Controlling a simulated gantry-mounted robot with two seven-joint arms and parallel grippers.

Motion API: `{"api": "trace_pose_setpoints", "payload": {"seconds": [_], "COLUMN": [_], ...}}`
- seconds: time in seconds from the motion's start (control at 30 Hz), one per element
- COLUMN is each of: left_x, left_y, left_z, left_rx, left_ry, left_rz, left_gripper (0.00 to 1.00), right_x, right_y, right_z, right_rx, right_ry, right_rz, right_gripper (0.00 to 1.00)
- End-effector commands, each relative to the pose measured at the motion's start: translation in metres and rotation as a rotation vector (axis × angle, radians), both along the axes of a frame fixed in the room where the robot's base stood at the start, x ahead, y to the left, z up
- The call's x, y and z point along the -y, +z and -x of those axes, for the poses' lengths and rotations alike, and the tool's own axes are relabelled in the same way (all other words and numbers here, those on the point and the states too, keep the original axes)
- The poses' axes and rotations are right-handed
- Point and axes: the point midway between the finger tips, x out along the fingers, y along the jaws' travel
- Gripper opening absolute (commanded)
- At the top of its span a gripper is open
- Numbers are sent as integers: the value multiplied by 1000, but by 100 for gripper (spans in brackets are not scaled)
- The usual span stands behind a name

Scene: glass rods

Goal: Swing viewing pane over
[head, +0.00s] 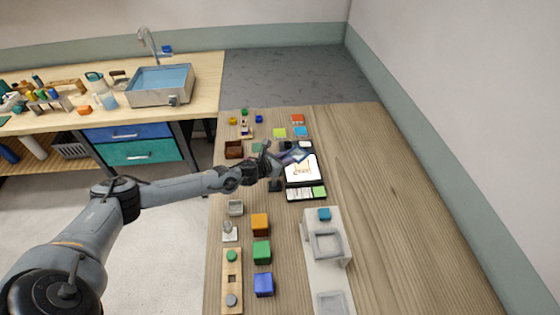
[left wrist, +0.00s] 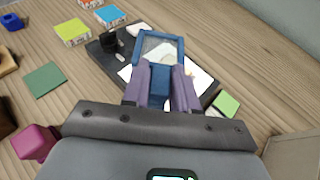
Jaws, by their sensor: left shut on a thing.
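The viewing pane (left wrist: 160,37) is a clear window in a blue frame with a blue handle. It also shows in the head view (head: 297,154), small and partly hidden by the gripper. My left gripper (head: 281,160) is shut on the handle; in the left wrist view its purple fingers (left wrist: 163,78) sit either side of it. The pane is over the black board (left wrist: 104,55); I cannot tell whether it touches it. On the board lies a white sheet (head: 302,172) with an orange drawing. My right gripper is not in view.
A green block (head: 319,192) lies at the board's near edge. Yellow-green (head: 279,132) and blue (head: 301,131) tiles lie beyond it. A white stand (head: 322,268) and colored cubes (head: 262,251) are nearer. The table's right side is clear.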

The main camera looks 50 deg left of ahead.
Motion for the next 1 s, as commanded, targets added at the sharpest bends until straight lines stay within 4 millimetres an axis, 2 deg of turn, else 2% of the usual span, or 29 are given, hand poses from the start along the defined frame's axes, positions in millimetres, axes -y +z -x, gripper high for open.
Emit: {"api": "trace_pose_setpoints", "payload": {"seconds": [0.03,0.3,0.9,0.93,1.0], "left_x": [0,8,11,11,11], "left_y": [-2,-1,0,0,0], "left_z": [0,0,1,1,1], "left_rx": [2,2,1,1,1], "left_ry": [-29,-145,-181,-181,-181], "left_rz": [-3,-2,0,0,0], "left_gripper": [0,0,0,32,43], "right_x": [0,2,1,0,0], "right_y": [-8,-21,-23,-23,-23], "right_z": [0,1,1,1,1], "right_rx": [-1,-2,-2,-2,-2], "right_ry": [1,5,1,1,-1], "right_rz": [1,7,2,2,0], "right_gripper": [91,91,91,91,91]}}
